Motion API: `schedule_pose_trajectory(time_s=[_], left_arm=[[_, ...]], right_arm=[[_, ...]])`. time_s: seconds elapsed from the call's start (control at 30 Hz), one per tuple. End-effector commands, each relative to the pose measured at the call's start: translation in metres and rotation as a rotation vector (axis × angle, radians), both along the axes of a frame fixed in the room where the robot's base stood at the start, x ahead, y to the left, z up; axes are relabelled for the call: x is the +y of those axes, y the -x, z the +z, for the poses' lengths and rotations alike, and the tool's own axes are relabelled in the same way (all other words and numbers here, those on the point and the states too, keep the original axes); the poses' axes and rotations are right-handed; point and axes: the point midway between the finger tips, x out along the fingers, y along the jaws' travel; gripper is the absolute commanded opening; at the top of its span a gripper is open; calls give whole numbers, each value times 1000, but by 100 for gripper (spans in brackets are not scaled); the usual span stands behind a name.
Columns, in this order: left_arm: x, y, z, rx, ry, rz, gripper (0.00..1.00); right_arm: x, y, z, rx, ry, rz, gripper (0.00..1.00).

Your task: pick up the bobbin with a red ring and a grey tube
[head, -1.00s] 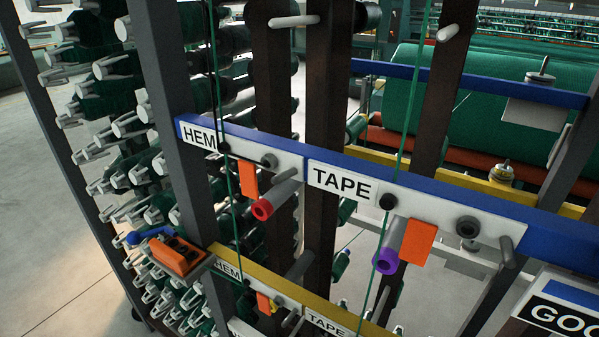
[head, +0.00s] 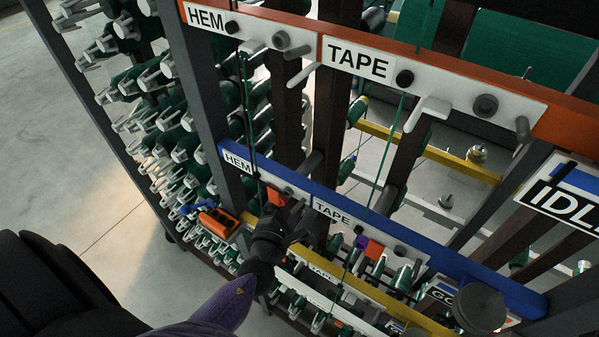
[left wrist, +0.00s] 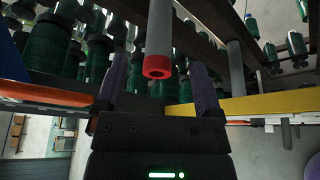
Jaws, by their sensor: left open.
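The bobbin with a red ring and a grey tube (left wrist: 159,32) shows in the left wrist view, upper middle. Its red-ringed end (left wrist: 157,72) faces the camera, and the tube runs up and away from it. My left gripper (head: 285,224) is open, with one finger on each side of the red end; gaps show on both sides, and nothing is held. In the head view the gripper is at the HEM place of the blue rail (head: 420,262), and I cannot make out the bobbin there behind it. My right gripper is not in view.
A purple-ringed bobbin (head: 361,241) sits at the TAPE place, beside an orange tag (head: 375,250). An orange rail (head: 560,118) crosses above and a yellow rail (head: 395,312) below. Thread (head: 382,165) hangs in front. Green spools crowd the left.

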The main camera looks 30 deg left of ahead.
Motion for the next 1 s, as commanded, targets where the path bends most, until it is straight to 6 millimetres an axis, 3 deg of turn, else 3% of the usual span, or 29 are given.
schedule_pose_trajectory(time_s=[0.23, 0.5, 0.9, 1.0], left_arm=[[14, -43, -13, -2, 2, 2, 87], [15, -48, -12, 0, 4, 1, 85], [15, -47, -12, 0, 4, 1, 0], [15, -47, -12, 0, 4, 1, 0]], right_arm=[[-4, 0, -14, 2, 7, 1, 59], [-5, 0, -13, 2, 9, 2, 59], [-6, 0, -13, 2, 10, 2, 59], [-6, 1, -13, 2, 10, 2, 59]])
